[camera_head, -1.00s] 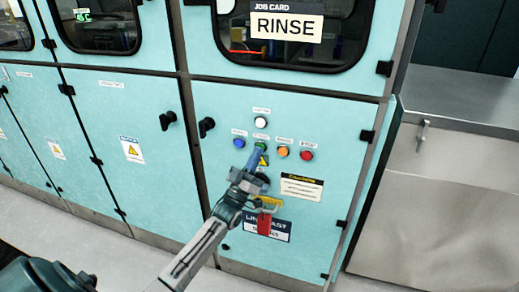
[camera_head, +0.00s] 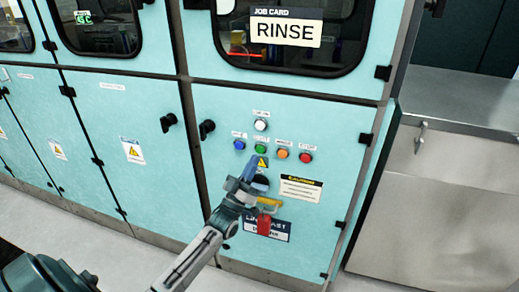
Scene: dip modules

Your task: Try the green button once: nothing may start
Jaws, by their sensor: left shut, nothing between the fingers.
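The green button (camera_head: 260,149) is on the teal cabinet panel, between a blue button (camera_head: 239,144) and an orange button (camera_head: 282,153). A red button (camera_head: 305,158) is at the right end of the row. A white round button or lamp (camera_head: 261,124) is above. My left gripper (camera_head: 255,168) is shut and empty. Its tips are just below the green button in the picture and clear of it, so the button shows fully. My right gripper is not in view.
Below the buttons are a yellow handle (camera_head: 269,202) with a red tag or lock (camera_head: 264,226), partly beside my arm, and a caution label (camera_head: 300,188). A black latch (camera_head: 207,127) is left of the buttons. A "RINSE" job card (camera_head: 286,30) is on the window above.

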